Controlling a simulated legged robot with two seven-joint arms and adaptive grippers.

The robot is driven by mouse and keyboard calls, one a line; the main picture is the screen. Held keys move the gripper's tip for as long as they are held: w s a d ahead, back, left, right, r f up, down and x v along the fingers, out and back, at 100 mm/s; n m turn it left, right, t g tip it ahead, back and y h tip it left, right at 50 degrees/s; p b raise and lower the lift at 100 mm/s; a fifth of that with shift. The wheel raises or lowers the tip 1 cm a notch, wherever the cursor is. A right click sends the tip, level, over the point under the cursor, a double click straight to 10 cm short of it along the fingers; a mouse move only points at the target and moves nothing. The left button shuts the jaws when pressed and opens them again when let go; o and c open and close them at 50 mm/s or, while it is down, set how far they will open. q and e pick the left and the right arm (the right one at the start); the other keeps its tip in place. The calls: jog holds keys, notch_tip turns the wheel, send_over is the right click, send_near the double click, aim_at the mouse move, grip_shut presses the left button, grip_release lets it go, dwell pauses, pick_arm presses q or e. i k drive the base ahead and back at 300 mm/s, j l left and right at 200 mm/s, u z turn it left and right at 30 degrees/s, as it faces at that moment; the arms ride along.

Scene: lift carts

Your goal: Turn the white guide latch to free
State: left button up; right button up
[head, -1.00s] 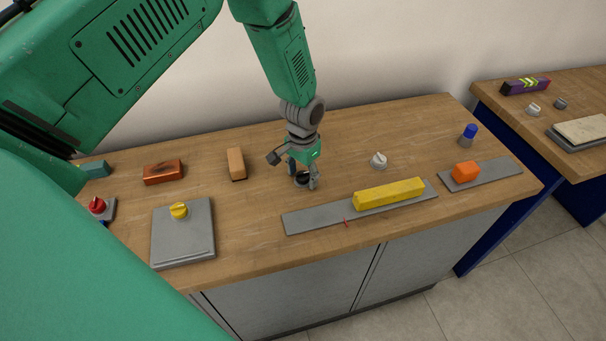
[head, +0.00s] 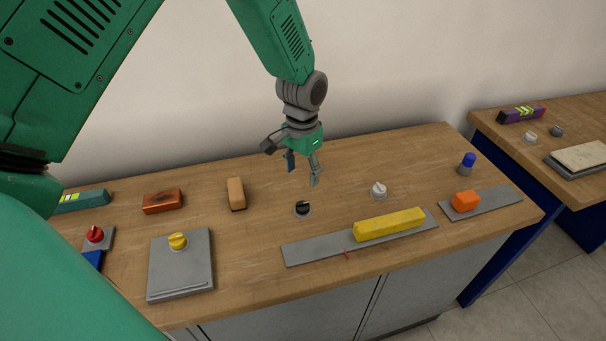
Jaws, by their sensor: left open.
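A white knob-like latch (head: 378,190) stands on the wooden worktop behind the yellow block. A black knob (head: 302,208) on a light base stands to its left. My left gripper (head: 302,172) is open and empty, pointing down above and behind the black knob, apart from it and to the left of the white latch. The white latch is in full view; its exact turn angle is too small to tell. My right gripper is not in view.
A yellow block (head: 390,224) lies on a long grey plate (head: 300,252). An orange block (head: 465,201) sits on another grey plate. A yellow knob (head: 177,241) stands on a grey slab at left. A red knob (head: 95,234) and several blocks are nearby. A second table is at right.

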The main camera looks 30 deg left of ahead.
aim_at(377, 191)
jog(key=k, duration=1)
